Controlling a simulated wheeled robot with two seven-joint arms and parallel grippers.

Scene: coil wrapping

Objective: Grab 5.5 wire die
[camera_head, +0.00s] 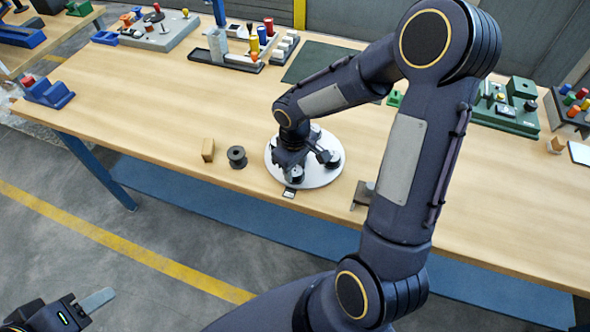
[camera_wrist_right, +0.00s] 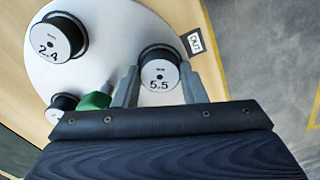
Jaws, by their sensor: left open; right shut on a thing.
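The 5.5 wire die (camera_wrist_right: 160,77) is a dark cylinder with a white top marked "5.5". In the right wrist view it sits between the fingers of my right gripper (camera_wrist_right: 162,85), which is shut on it. It is over the white round plate (camera_wrist_right: 110,30); I cannot tell whether it is lifted. A die marked "2.4" (camera_wrist_right: 58,38) and another, partly hidden die (camera_wrist_right: 62,104) are on the plate. In the head view my right gripper (camera_head: 290,172) is over the near-left part of the plate, and its arm hides some of it. My left gripper (camera_head: 95,300) is open and empty, low at the left, off the table.
A small label (camera_wrist_right: 195,42) lies at the plate's edge. A dark spool (camera_head: 237,157) and a tan block (camera_head: 208,150) stand left of the plate. A grey bracket (camera_head: 362,195) is to its right. Trays and tools line the table's back.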

